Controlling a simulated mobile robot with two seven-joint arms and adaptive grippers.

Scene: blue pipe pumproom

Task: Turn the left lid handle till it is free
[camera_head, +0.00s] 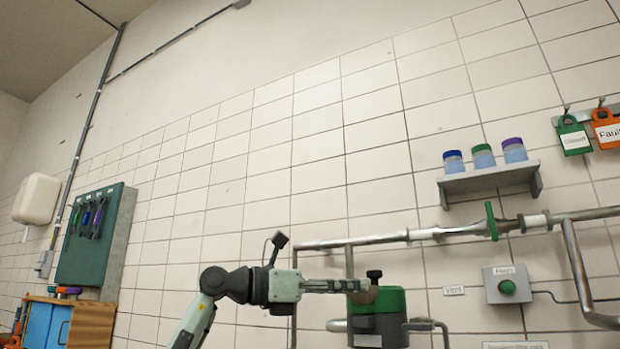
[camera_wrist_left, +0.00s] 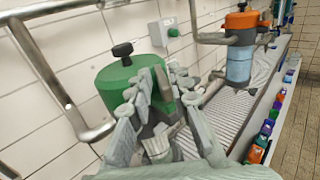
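A green lid (camera_head: 382,299) with a black knob (camera_head: 374,275) tops a housing by the pipes, low in the head view; the lid also shows in the left wrist view (camera_wrist_left: 118,84). A dull brown-green handle piece (camera_head: 364,294) stands out at the lid's side. My left gripper (camera_head: 352,286) comes in from the left, with its fingertips at this piece. In the left wrist view the piece (camera_wrist_left: 164,86) stands between the two fingers; whether both touch it cannot be told. My right gripper is out of view.
A second housing with an orange lid (camera_wrist_left: 242,20) stands farther along in the left wrist view. Pipes (camera_head: 347,242) run behind and above the green lid. A button box (camera_head: 507,285) and a shelf with three jars (camera_head: 490,178) are on the wall to the right.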

